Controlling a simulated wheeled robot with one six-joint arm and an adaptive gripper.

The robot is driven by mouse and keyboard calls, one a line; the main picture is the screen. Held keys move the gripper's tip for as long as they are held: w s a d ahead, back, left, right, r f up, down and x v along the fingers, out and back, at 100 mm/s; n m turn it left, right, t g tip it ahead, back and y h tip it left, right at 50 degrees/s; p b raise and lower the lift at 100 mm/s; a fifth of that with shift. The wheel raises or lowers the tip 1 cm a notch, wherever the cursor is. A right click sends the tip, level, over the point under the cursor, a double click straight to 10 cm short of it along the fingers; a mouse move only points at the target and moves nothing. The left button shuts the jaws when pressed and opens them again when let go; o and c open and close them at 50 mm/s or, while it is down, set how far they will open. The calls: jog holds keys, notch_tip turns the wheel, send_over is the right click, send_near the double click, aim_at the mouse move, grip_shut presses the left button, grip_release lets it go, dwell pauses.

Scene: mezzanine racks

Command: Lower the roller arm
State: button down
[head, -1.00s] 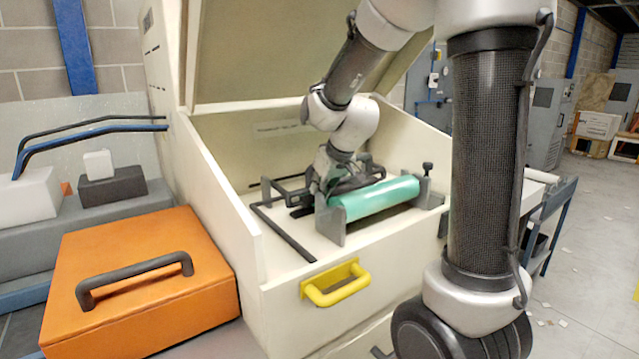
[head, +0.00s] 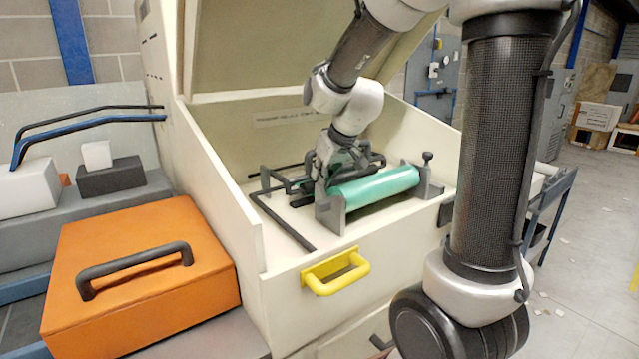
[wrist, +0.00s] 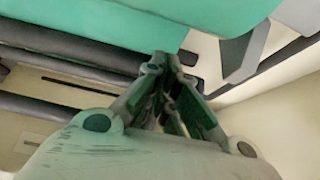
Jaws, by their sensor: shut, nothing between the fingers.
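A green roller (head: 375,187) lies between two grey end brackets inside the open cream cabinet. A frame of dark bars (head: 285,222) runs beside and behind it; I cannot tell which bars make up the roller arm, or how high it stands. My gripper (head: 325,178) is down in the cabinet, behind the roller's left end, partly hidden among the dark bars. In the wrist view my gripper's fingers (wrist: 172,75) are together with nothing between them. The roller (wrist: 110,15) fills the top of that view, with dark bars (wrist: 70,65) at the left. Contact cannot be told.
The raised cream lid (head: 290,45) hangs over the cabinet, above my gripper. A yellow handle (head: 337,275) is on the cabinet front. An orange box (head: 140,315) with a dark handle stands at left. Open floor (head: 580,260) lies at right.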

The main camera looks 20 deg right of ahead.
jog(key=v, duration=0.9)
jog(key=shift+s, duration=0.25)
jog(key=shift+r, duration=0.1)
jog(key=shift+m+g, duration=0.6)
jog(key=shift+g, duration=0.3)
jog(key=s+f, duration=0.2)
jog(key=s, duration=0.1)
jog(key=s+f, duration=0.1)
jog(key=s, duration=0.1)
jog(key=shift+d, duration=0.25)
jog(key=s+d+m+h, duration=0.1)
jog(key=s+d, duration=0.1)
jog(key=s, duration=1.4)
jog(key=shift+s+r, duration=0.2)
jog(key=shift+s, duration=0.15)
